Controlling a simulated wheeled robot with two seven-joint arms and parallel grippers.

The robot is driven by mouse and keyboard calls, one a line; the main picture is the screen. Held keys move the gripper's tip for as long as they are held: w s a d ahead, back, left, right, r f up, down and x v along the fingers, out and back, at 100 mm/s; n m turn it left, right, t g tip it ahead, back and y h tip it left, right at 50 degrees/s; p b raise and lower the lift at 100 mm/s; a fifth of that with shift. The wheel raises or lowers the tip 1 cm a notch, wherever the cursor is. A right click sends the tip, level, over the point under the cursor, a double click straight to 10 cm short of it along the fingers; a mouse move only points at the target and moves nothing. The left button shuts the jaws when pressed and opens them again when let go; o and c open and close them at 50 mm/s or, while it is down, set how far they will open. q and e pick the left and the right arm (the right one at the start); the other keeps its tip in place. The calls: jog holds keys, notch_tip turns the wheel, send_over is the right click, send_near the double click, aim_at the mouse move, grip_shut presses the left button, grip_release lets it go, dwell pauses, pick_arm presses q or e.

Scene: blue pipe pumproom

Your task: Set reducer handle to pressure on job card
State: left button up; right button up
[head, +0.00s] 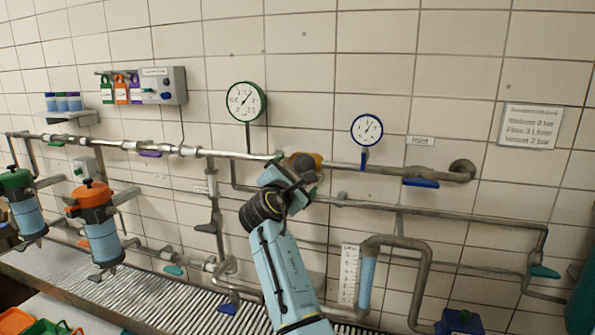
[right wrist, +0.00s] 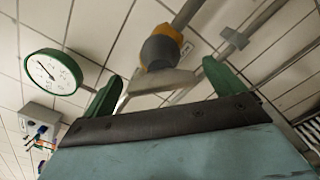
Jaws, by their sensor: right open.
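The reducer (head: 306,158) is a yellow-orange body on the upper pipe, partly hidden by my right gripper (head: 296,173). In the right wrist view the reducer (right wrist: 160,50) shows at the top middle, with a grey bar-like handle (right wrist: 158,80) below it. The green fingers of my right gripper (right wrist: 162,85) are open, one on each side of the handle; I cannot tell whether they touch it. The job card (head: 530,126) hangs on the right wall, its small text hard to read. A green-rimmed gauge (head: 246,101) is left of the reducer. My left gripper is out of view.
A blue-rimmed gauge (head: 367,130) and a blue valve handle (head: 421,183) lie right of the reducer. A lower pipe (head: 430,213) runs under it. Orange (head: 98,222) and green-topped filters stand at left. A control box (head: 160,85) hangs upper left.

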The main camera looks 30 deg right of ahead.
jog(key=shift+x, duration=1.25)
jog(key=shift+c, duration=0.3)
